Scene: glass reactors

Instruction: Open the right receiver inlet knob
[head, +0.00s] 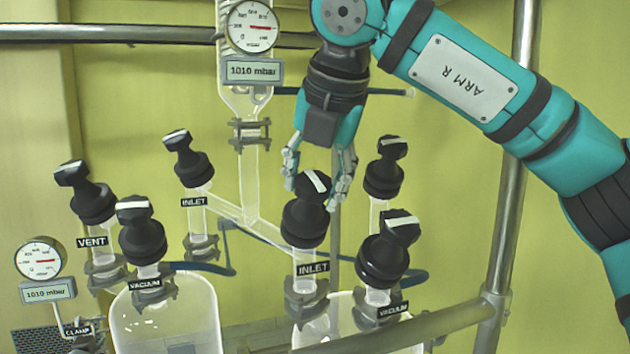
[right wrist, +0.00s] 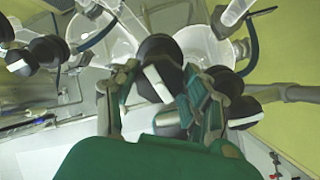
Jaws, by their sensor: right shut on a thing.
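The right receiver inlet knob (head: 306,222) is a black knob with a white bar on its top, above the right INLET label (head: 313,268). The white bar slants in the head view. My right gripper (head: 318,184) comes down from above with its fingers on either side of the knob's top, shut on it. In the right wrist view, the fingers (right wrist: 160,84) straddle a black knob (right wrist: 163,52) with a white bar. The fingers partly cover the knob there. My left gripper is not in view.
Close by stand a right VACUUM knob (head: 384,258), a rear knob (head: 384,172) and the left INLET knob (head: 190,165). VENT (head: 88,200) and left VACUUM (head: 142,238) knobs are further left. A gauge (head: 252,27) and metal rails (head: 508,200) surround the glassware.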

